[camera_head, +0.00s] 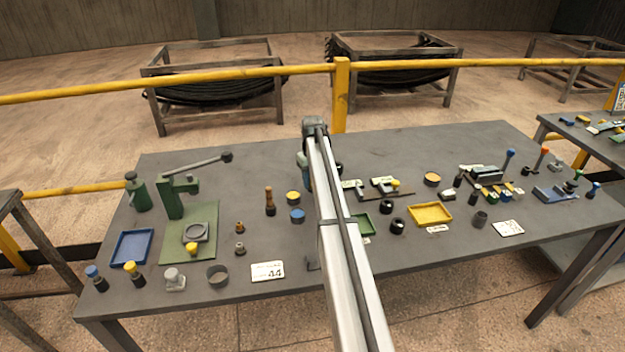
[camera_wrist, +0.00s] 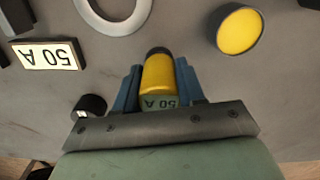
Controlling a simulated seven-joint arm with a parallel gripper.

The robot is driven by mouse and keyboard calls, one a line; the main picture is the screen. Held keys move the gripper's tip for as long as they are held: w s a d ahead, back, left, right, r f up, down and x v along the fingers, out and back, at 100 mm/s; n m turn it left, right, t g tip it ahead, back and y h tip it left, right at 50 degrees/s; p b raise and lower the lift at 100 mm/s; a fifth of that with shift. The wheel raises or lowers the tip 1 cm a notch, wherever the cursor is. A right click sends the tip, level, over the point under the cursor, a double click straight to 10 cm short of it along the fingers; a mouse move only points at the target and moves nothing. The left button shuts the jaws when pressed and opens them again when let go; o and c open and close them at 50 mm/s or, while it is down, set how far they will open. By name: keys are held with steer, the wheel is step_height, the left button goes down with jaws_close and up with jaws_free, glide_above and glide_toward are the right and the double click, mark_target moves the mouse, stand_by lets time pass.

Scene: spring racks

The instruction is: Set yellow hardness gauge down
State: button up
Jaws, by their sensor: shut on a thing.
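The yellow hardness gauge (camera_wrist: 158,74) shows in the wrist view as a short yellow cylinder with a dark end. A pale green band on it reads "50 A". The blue fingers of my gripper (camera_wrist: 160,85) are shut on it, one on each side. The grey table top (camera_wrist: 190,25) lies beyond its dark end; I cannot tell whether the gauge touches it. In the head view my arm reaches over the middle of the table and hides the gripper's fingers and the gauge.
In the wrist view, a "50 A" plate (camera_wrist: 46,55), a grey ring (camera_wrist: 136,22), a yellow-topped round piece (camera_wrist: 240,31) and a small black cylinder (camera_wrist: 92,104) lie around the gauge. A green lever press (camera_head: 177,197) stands on the left; a yellow tray (camera_head: 430,214) lies right.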

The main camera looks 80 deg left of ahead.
steer(key=shift+f, duration=0.1)
steer(key=o, duration=1.1)
step_height(320, 180, up, 12)
steer(key=shift+f, duration=0.2)
steer(key=shift+r, duration=0.35)
steer(key=shift+w, duration=0.1)
